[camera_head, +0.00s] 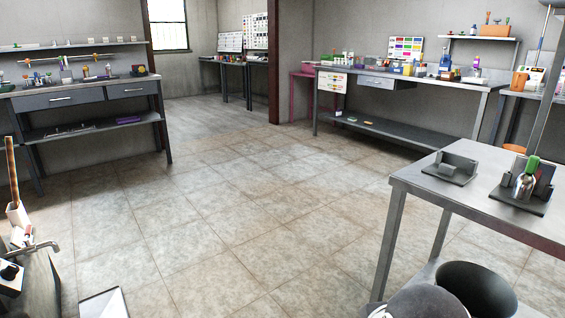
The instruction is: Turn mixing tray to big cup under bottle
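I cannot pick out the mixing tray or the big cup with certainty. On the metal table at the right stands a dark stand (541,200) holding a silver bottle-like item (525,184) with a green top. What is under that item is too small to tell. A grey block-like device (456,164) on a flat base sits to its left on the same table.
The metal table (480,207) fills the right, with a dark open bin (511,300) below it. Cluttered workbenches stand at the left (75,98) and back right (440,83). A tap (40,246) is at the lower left. The tiled floor (220,210) between is clear.

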